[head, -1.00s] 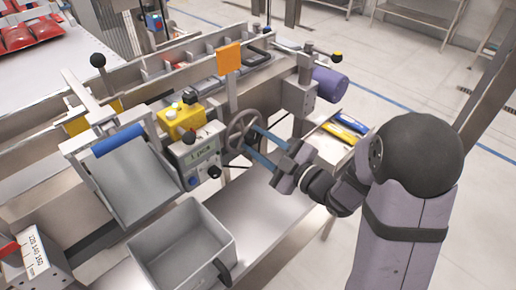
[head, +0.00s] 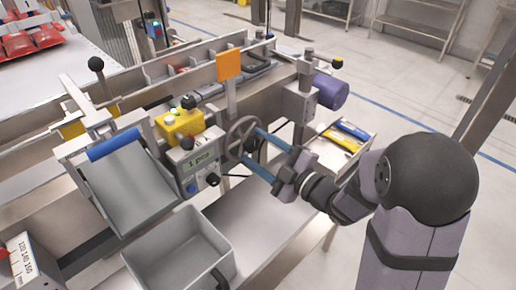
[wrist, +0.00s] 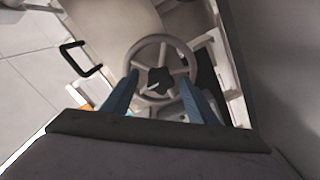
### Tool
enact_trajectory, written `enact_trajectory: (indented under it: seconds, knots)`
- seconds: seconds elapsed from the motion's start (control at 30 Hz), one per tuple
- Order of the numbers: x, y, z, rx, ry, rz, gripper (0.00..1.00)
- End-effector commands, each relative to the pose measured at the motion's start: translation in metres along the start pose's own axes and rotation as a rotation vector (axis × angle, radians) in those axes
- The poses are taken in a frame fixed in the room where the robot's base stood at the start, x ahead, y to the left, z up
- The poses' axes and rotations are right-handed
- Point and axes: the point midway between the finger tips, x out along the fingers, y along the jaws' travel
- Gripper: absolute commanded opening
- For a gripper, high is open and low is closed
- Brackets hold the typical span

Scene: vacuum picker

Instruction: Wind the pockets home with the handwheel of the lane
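The handwheel (head: 240,138) is a grey spoked wheel on the front of the lane, right of a grey control box with a small lit display (head: 203,162). In the wrist view the wheel (wrist: 160,43) faces me, with a dark lobed knob (wrist: 159,81) at its middle. My gripper (head: 252,148) has its two long blue fingers spread apart at the wheel. In the wrist view the fingertips (wrist: 160,74) lie over the left and right of the rim, with the knob between them. I cannot tell whether they touch. The pockets are not clearly identifiable.
A grey open bin (head: 180,250) stands front left, below a tilted chute with a blue roller (head: 114,144). A yellow box with a black button (head: 181,122) sits above the control box. A purple motor (head: 330,91) and a tray of blue and yellow items (head: 345,136) lie to the right.

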Motion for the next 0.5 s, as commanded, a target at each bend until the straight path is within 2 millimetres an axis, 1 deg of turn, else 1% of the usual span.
enact_trajectory:
  seconds: [0.33, 0.5]
  knots:
    - [-0.003, 0.001, 0.001, 0.002, -0.001, 0.002, 0.53]
    - [-0.017, 0.001, 0.002, 0.003, -0.004, 0.002, 0.53]
